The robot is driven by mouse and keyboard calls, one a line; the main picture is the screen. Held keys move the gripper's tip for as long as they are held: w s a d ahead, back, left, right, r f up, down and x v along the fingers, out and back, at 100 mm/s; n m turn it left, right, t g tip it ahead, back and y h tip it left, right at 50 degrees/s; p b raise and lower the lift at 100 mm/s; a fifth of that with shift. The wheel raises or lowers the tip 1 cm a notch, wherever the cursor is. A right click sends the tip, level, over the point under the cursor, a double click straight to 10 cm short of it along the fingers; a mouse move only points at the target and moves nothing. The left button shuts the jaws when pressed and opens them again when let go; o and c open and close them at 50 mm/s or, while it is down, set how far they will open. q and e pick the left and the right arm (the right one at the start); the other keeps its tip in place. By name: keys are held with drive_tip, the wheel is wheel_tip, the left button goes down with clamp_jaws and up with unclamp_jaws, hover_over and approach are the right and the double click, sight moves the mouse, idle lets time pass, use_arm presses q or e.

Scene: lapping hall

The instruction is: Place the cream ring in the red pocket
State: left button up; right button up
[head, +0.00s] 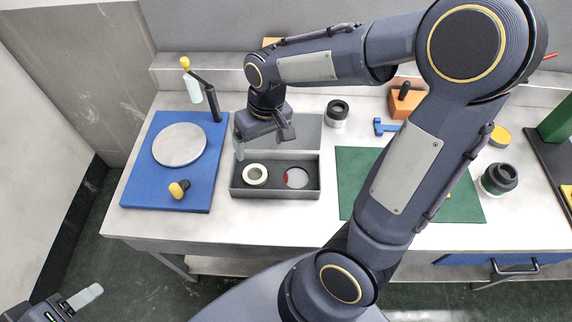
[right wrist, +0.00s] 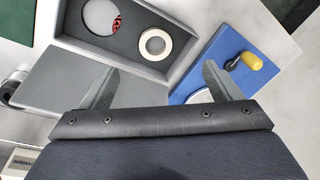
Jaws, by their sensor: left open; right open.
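The cream ring (head: 255,174) lies flat in the left part of a grey open case (head: 275,193). In the right part is a round pocket showing pale grey with a red crescent (head: 286,177); the red also shows in the right wrist view (right wrist: 117,25). The ring is apart from the red in the right wrist view (right wrist: 155,43) too. My right gripper (head: 263,140) is open and empty above the back of the case, its fingers (right wrist: 160,80) spread behind the ring. My left gripper (head: 80,301) is open and empty at the lower left, away from the table.
The case's raised grey lid (head: 296,131) stands behind it. A blue base with a round plate (head: 179,145) and a post is on the left. A green mat (head: 353,164) lies on the right. A black-and-white jar (head: 337,114) stands behind.

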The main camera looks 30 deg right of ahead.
drive_tip(key=s+r+t+y, duration=0.1)
drive_tip(key=s+r+t, duration=0.1)
drive_tip(key=s, duration=0.5)
drive_tip(key=s+r+m+t+y, duration=0.1)
drive_tip(key=s+r, duration=0.3)
drive_tip(key=s, duration=0.4)
drive_tip(key=shift+a+t, duration=0.45)
drive_tip(key=shift+t, duration=0.45)
